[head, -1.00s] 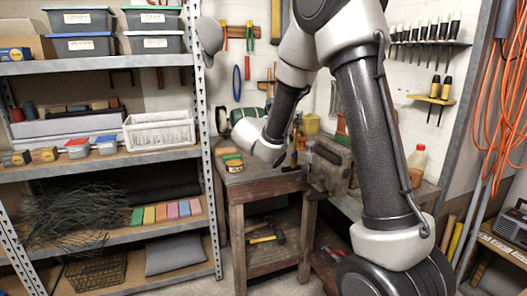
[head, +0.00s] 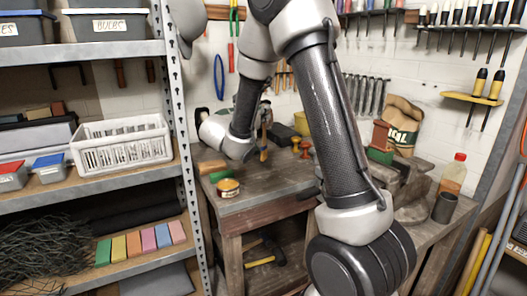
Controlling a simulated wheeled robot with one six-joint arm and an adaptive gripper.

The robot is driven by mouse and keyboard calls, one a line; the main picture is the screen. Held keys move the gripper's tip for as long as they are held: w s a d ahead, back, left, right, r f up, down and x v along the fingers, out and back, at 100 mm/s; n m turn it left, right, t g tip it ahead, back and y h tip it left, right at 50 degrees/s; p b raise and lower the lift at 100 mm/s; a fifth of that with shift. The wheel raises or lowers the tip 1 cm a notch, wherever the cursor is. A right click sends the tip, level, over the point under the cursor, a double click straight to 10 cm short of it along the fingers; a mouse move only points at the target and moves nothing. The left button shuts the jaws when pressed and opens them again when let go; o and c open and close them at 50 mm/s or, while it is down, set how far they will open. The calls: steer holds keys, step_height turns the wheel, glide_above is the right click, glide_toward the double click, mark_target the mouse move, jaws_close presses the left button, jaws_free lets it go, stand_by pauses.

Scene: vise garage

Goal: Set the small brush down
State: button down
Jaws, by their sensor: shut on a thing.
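My arm reaches over the wooden workbench (head: 270,206), with its pale wrist (head: 228,140) above the back left of the top. The wrist and forearm hide my gripper, so its fingers do not show. I cannot make out the small brush with certainty. A narrow upright thing (head: 264,153) with an orange-brown lower part shows just right of the wrist; I cannot tell what it is or whether it is held. A round yellow-orange tin (head: 228,188) and a green block (head: 220,175) sit on the bench below the wrist.
A metal shelf unit with a white basket (head: 122,142) stands close on the left. Orange-red knobbed pieces (head: 306,149), a vise (head: 385,180) and a bottle (head: 453,174) occupy the bench's back and right. The front middle of the top looks clear.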

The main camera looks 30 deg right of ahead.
mark_target(263, 146)
step_height(263, 146, down, 8)
steer(key=shift+r, duration=0.1)
steer(key=shift+s, duration=0.1)
steer(key=c, duration=1.6)
jaws_free()
steer(key=shift+r, duration=0.1)
